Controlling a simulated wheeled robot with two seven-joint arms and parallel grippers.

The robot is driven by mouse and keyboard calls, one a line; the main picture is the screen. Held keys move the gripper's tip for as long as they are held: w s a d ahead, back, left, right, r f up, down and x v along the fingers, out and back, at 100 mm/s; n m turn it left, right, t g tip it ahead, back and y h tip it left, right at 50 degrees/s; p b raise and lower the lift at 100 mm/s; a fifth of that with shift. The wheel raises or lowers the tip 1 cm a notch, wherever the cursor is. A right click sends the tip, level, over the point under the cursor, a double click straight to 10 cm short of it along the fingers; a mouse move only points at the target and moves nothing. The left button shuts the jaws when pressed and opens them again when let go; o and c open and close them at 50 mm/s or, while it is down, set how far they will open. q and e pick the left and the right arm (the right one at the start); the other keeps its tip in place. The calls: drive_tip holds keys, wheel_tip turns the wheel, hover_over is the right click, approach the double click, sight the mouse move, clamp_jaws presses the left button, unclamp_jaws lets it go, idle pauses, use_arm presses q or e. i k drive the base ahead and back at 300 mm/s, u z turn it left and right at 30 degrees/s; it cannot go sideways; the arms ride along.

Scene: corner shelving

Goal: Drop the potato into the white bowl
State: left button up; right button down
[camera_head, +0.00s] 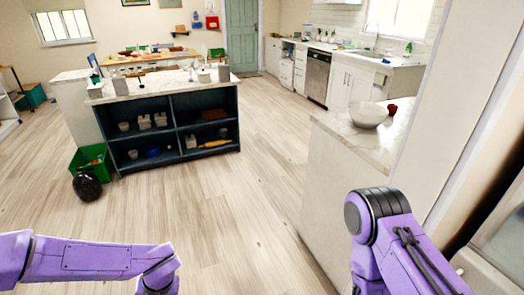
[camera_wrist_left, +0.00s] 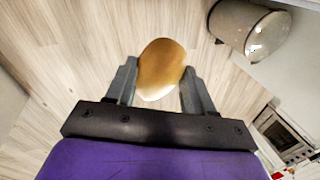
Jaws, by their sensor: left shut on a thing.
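A golden-brown potato (camera_wrist_left: 161,68) sits between the two fingers of my left gripper (camera_wrist_left: 159,72) in the left wrist view. The left gripper is shut on it, with pale wood floor behind. The white bowl (camera_head: 368,115) stands upright on the marble counter at the right of the head view; its inside is only partly visible. My left arm reaches in at the bottom left of the head view, well apart from the bowl, with its gripper out of frame. My right arm is at the bottom right; its gripper is not visible.
A small red object (camera_head: 392,109) is beside the bowl on the marble counter (camera_head: 350,139). A dark shelved island (camera_head: 170,88) stands left of centre, with a green crate (camera_head: 90,161) beside it. A grey cylindrical bin (camera_wrist_left: 250,30) shows in the wrist view. The floor between is clear.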

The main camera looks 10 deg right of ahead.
sight(360, 123)
drive_tip(key=u, duration=0.2)
drive_tip(key=i, duration=2.85)
drive_tip(key=z, duration=1.55)
